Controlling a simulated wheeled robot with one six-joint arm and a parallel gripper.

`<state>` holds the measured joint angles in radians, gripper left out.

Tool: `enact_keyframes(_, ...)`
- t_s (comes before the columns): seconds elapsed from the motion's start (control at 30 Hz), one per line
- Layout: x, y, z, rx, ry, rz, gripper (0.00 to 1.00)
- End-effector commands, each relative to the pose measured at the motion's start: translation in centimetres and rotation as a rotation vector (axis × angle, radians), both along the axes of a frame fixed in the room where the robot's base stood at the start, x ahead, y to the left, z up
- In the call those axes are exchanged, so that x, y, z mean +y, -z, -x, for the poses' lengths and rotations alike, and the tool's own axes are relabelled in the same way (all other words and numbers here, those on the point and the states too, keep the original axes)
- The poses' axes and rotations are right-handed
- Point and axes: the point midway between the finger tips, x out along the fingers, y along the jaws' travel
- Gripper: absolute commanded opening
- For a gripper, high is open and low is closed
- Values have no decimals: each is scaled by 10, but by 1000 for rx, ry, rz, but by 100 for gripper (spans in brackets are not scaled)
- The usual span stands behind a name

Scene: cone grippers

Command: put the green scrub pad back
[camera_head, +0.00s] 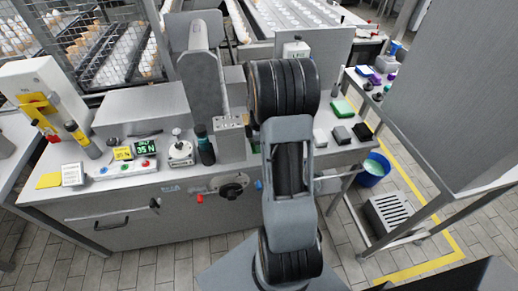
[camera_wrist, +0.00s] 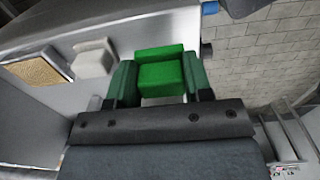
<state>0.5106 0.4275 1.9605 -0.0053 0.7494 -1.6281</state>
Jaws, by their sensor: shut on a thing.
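In the wrist view, the green scrub pad (camera_wrist: 161,76) is between the two dark green fingers of my gripper (camera_wrist: 161,84). The fingers are shut on its sides. The pad looks like a thick bright green block with a stepped top. The pale bench surface is beyond it, and I cannot tell whether the pad touches it. In the head view, my arm hides the gripper. A flat green piece (camera_head: 343,108) shows on the right end of the bench (camera_head: 225,168) there; I cannot tell whether it is the held pad.
A white block (camera_wrist: 95,58) and a tan textured piece (camera_wrist: 38,70) lie left of the pad in the wrist view. Dark blocks (camera_head: 341,135) sit near the bench's right end. A blue bucket (camera_head: 373,170) and grey crate (camera_head: 391,213) stand on the floor at right.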

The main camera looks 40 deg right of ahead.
Motion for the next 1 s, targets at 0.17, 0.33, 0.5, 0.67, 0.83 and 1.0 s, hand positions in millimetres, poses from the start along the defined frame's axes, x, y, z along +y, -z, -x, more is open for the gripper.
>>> enact_keyframes(0.17, 1, 23, 1, 6, -1, -3, 27)
enact_keyframes(0.33, 1, 37, 0, 3, -1, -1, 27)
enact_keyframes(0.5, 1, 38, 0, 1, -1, 0, 27)
enact_keyframes(0.67, 1, 39, 0, 2, -1, -1, 27)
enact_keyframes(0.83, 1, 40, 0, 2, -1, -1, 55)
enact_keyframes(1.0, 1, 40, 0, 2, -1, -1, 71)
